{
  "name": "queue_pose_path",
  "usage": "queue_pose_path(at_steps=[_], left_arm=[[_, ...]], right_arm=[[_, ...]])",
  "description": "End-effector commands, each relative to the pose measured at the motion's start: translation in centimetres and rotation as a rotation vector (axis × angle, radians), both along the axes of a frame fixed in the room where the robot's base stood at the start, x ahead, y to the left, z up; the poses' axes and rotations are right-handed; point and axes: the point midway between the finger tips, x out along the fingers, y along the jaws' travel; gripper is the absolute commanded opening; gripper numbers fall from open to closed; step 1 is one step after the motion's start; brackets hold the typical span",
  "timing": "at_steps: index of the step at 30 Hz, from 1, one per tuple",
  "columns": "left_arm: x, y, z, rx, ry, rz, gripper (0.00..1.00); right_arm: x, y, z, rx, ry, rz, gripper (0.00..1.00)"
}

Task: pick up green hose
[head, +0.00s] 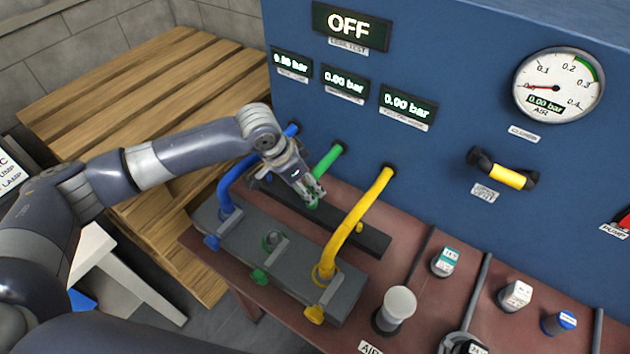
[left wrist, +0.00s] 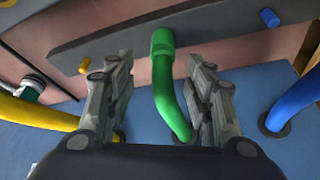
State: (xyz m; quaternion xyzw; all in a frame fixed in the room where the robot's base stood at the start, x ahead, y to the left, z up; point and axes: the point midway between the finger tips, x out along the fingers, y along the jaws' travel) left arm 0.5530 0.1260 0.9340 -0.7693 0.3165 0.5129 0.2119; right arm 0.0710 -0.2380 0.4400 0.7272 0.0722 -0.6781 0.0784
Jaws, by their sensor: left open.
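The green hose (head: 327,163) comes out of the blue panel and runs down toward my left gripper (head: 313,196). In the left wrist view the hose (left wrist: 164,82) passes between the two open fingers of my left gripper (left wrist: 160,100), with a visible gap on each side. Its green end piece (left wrist: 162,42) lies beyond the fingertips, at a dark grey bar. In the head view the gripper partly hides the hose's lower end. My right gripper does not show.
A blue hose (head: 229,185) and a yellow hose (head: 357,222) flank the green one, both reaching a grey block (head: 342,290) with coloured valve handles. A white-capped cylinder (head: 397,304) stands to the right. A slatted wooden pallet (head: 90,88) lies at the left.

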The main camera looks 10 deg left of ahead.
Motion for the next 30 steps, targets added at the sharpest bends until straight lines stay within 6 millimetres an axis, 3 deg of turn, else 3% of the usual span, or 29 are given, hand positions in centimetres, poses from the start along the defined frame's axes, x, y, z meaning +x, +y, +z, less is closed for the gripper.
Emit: queue_pose_path(at_steps=[5,15,25,26,30], left_arm=[[0.3,-0.4,-1.3,0.0,0.001,0.0,0.48],[1.3,-1.2,-5.4,0.001,0.002,0.0,0.48],[1.5,-1.4,-6.2,0.0,0.0,-0.001,0.48],[1.5,-1.4,-6.2,0.0,0.0,-0.001,0.46],[1.5,-1.4,-6.1,0.0,0.0,-0.001,0.14]], right_arm=[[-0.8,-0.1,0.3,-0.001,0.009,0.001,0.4],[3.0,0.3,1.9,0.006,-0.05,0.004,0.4],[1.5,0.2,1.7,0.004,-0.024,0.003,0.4],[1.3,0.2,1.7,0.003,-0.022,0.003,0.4],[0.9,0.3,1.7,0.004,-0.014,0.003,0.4]])
